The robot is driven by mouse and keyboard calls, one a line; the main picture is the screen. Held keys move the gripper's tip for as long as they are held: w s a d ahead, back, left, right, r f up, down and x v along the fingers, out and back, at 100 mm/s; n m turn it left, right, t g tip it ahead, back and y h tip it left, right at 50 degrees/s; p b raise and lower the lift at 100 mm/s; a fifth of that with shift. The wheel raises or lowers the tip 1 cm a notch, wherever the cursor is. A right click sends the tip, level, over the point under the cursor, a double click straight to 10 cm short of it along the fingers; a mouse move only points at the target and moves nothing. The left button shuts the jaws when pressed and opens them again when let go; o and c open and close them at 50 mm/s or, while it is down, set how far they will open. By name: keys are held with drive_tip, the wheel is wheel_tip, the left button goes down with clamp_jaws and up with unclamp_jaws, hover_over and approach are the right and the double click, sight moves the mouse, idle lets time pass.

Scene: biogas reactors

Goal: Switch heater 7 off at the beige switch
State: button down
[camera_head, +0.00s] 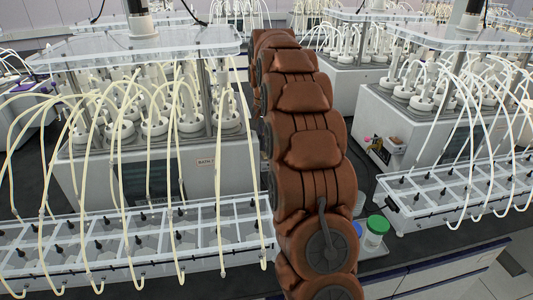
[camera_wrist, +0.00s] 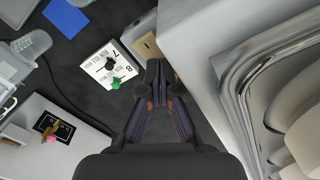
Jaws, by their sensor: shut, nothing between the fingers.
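In the wrist view a small beige block with a dark mark on its face (camera_wrist: 148,45), probably the beige switch, sits against the side of a pale grey housing. Beside it on the left is a white plate (camera_wrist: 107,66) marked 7 and 8, with a black knob and a green knob (camera_wrist: 116,84). My gripper (camera_wrist: 158,72) is shut and empty, its fingertips just below the beige block in the picture. I cannot tell whether they touch it, nor read the switch position. In the head view my brown arm hides the gripper.
The pale housing (camera_wrist: 195,60) and a curved metal rim (camera_wrist: 240,85) are close on the right. A black panel (camera_wrist: 52,130) with yellow and pink parts lies at left. The head view shows tubed reactors (camera_head: 150,165), clear trays (camera_head: 140,245) and a green-lidded jar (camera_head: 376,229).

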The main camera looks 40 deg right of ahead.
drive_tip(key=shift+r+p, duration=1.05)
drive_tip(key=shift+r, duration=2.05)
drive_tip(key=shift+s+f, duration=0.1)
